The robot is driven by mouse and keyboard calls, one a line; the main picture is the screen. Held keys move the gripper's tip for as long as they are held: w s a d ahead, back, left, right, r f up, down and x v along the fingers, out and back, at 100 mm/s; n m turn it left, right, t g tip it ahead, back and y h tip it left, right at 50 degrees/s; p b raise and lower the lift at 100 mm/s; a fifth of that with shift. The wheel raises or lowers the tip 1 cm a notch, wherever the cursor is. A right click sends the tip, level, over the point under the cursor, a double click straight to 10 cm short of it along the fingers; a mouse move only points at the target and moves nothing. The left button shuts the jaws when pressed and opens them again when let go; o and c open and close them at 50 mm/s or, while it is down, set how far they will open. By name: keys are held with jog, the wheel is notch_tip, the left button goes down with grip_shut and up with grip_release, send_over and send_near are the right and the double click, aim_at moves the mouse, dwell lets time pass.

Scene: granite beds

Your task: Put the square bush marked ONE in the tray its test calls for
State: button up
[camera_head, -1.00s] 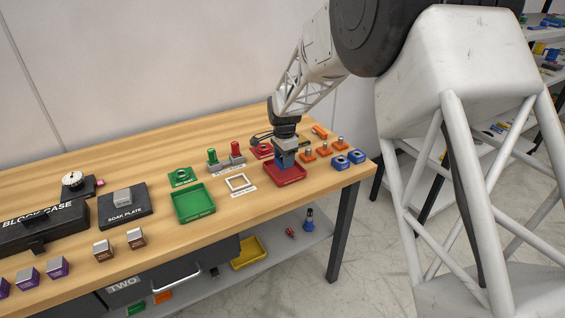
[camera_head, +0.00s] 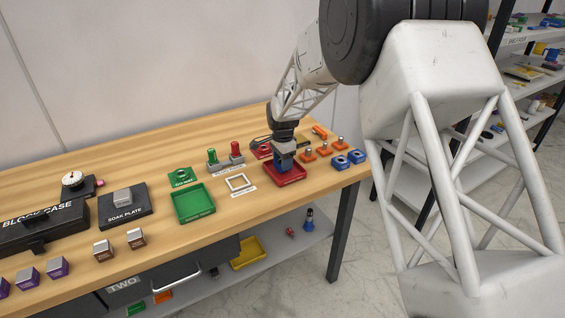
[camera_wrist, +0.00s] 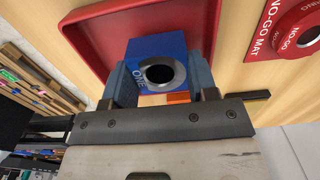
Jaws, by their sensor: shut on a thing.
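The blue square bush marked ONE (camera_wrist: 155,47) has a round metal-lined bore and is between my gripper's fingers in the wrist view. My gripper (camera_wrist: 160,82) is shut on it by two opposite sides. In the head view my gripper (camera_head: 284,160) is low over the red tray (camera_head: 299,180) near the table's right end. The red tray also shows behind the bush in the wrist view (camera_wrist: 90,35). I cannot tell whether the bush touches the tray floor. The green tray (camera_head: 193,203) stands to the left and looks empty.
Green and red plug gauges (camera_head: 224,160) stand behind a white square outline (camera_head: 238,183). The red NO-GO mat (camera_wrist: 266,47) lies beside the red tray.

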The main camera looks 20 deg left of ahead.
jog(key=shift+f, duration=0.4)
jog(key=shift+f, duration=0.1)
jog(key=o, duration=1.2)
notch_tip(320, 180, up, 12)
dwell(0.8)
